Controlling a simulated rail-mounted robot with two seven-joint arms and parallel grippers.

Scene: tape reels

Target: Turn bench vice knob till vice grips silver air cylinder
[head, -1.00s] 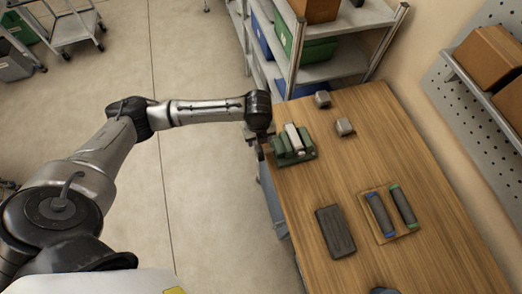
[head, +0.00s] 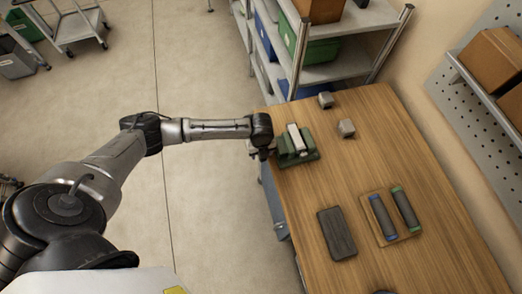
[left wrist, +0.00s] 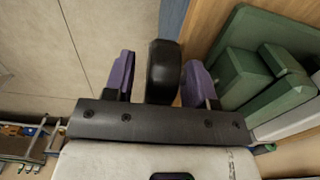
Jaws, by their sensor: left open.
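The green bench vice (head: 297,158) stands at the left edge of the wooden table in the head view. The silver air cylinder (head: 298,138) lies between its jaws; I cannot tell whether they press on it. My left gripper (left wrist: 161,78) is open, its purple-padded fingers on either side of the black vice knob (left wrist: 163,72). Neither finger clearly touches the knob. The vice's green body (left wrist: 255,68) is to the right in the left wrist view. In the head view my left gripper (head: 263,152) is partly hidden by its wrist. My right gripper is not in view.
A dark grey tray (head: 337,233) and a wooden board (head: 405,235) with two rollers lie nearer. A shelf rack (head: 345,72) with bins stands at the table's far end. Floor left of the table is open.

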